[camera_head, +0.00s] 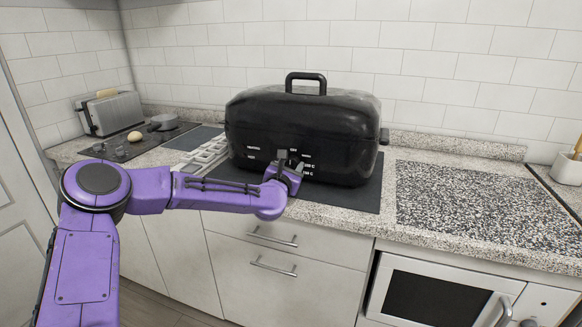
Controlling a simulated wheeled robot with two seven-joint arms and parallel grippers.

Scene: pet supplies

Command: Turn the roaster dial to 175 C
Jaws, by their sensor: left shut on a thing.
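The black roaster (265,115), with a lid and a top handle, sits on a dark mat on the counter. White markings show on its lower front. My left gripper (284,158), on the purple arm, is at this lower front and shut on the roaster dial. The gripper covers the dial, so its pointer and setting cannot be seen. The marking text is too small to read with certainty. My right gripper is not in view.
A toaster (112,113), an egg (135,136) and a dark pan (163,122) are at the left. A pale divided tray (203,154) lies left of the roaster. A speckled board (475,205) lies at the right, near a white utensil pot (567,169). A microwave (430,293) is below.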

